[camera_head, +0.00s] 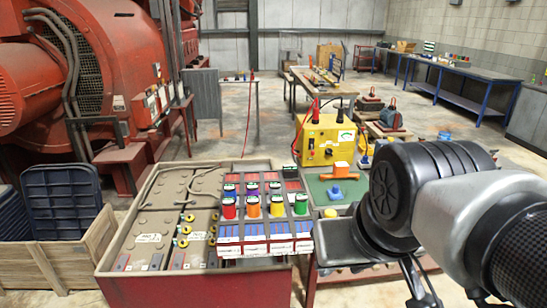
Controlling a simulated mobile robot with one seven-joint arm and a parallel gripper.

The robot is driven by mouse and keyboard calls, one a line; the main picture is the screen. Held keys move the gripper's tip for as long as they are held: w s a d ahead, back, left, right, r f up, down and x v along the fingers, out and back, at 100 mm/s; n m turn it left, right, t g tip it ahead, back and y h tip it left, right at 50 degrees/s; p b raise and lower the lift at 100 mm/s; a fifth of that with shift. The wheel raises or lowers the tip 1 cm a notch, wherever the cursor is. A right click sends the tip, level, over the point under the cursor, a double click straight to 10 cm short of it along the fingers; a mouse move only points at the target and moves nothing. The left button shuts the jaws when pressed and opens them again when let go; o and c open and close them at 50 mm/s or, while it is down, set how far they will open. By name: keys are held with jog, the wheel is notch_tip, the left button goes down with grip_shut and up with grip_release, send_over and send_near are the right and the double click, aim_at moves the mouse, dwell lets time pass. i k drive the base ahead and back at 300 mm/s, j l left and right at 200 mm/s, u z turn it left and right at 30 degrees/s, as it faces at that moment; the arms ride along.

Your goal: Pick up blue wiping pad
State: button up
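A small blue item (335,193), which looks like the blue wiping pad, lies on the green mat (318,190), just right of the colored jars. It is small in view and its exact shape is hard to tell. My gripper (445,298) is at the bottom right, below my wrist, and is clearly apart from the blue item. Its dark fingers are partly cut off by the bottom edge, so its opening and anything between the fingers cannot be judged. My arm hides the mat's right side and what lies behind it.
Several colored jars (253,207) stand on boxes on a large battery case (150,215). An orange-and-white block (341,169) and a wooden-handled tool (340,177) lie on the mat. A yellow charger (322,142) stands behind. A wooden crate (60,268) is at the left.

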aim_at(334, 194)
jog(key=i+l, duration=1.65)
jog(key=l, duration=0.15)
